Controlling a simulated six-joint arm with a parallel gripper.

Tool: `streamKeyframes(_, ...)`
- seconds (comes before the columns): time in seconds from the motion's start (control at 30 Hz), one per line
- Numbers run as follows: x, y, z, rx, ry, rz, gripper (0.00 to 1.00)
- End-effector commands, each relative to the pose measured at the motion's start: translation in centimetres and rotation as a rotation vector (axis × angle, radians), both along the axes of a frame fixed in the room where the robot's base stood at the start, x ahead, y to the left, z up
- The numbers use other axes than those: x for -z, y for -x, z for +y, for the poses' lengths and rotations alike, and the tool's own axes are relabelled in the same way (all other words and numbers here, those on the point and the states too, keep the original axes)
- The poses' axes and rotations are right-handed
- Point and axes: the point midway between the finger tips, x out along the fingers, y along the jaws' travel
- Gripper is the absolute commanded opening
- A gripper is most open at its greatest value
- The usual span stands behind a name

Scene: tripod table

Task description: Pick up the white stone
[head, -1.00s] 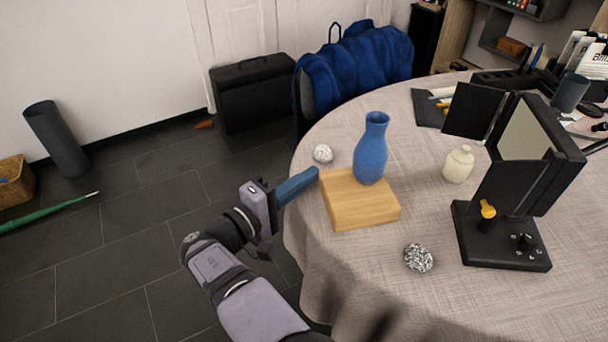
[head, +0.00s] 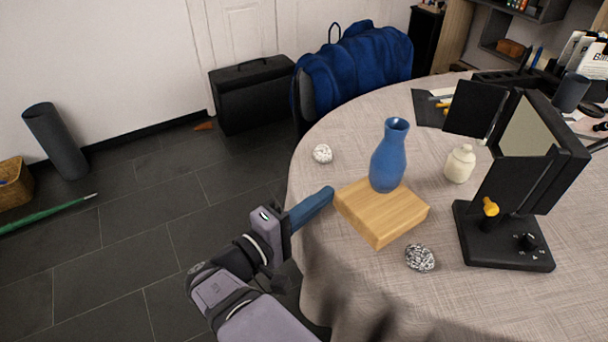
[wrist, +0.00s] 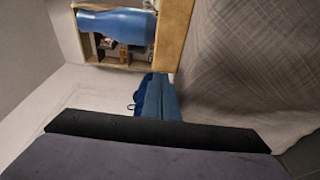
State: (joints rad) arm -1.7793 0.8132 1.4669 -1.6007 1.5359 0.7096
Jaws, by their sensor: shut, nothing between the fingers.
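The white stone (head: 322,154), pale with fine speckles, lies on the tablecloth near the table's left edge, behind my fingertips. I cannot make it out in the wrist view. My gripper (head: 328,192) is shut and empty, with its blue fingers over the table's left edge, at or very near the left side of a wooden block (head: 388,222). Whether they touch is unclear. In the wrist view the shut fingers (wrist: 158,98) point toward the block (wrist: 173,38). A second stone (head: 420,257), speckled black and white, lies in front of the block.
A blue vase (head: 388,158) stands on the block, close to the white stone's right; it also shows in the wrist view (wrist: 122,26). A cream jar (head: 459,164) and a black mirror stand (head: 505,238) are farther right. Cloth around the white stone is clear.

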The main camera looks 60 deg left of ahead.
Motion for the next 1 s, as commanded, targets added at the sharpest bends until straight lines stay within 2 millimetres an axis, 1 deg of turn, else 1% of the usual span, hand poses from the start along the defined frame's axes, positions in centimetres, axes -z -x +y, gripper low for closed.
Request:
streamKeyframes(0.13, 0.1, 0.0, 0.2, 0.001, 0.000, 0.000, 0.00)
streamKeyframes(0.27, 0.1, -0.1, 0.8, 0.001, -0.001, 0.000, 0.00)
streamKeyframes(0.47, 0.2, -0.2, 2.5, 0.001, -0.002, 0.001, 0.00)
streamKeyframes(0.6, 0.2, -0.4, 4.0, 0.002, -0.001, 0.000, 0.00)
streamKeyframes(0.63, 0.0, 0.1, 4.1, -0.002, -0.001, 0.000, 0.00)
streamKeyframes(0.7, -0.1, 2.0, 3.6, -0.005, 0.001, 0.001, 0.00)
streamKeyframes(0.8, -0.1, 4.0, 3.0, -0.005, 0.000, 0.000, 0.00)
streamKeyframes(1.0, 0.0, 7.2, 2.1, -0.003, 0.001, 0.000, 0.00)
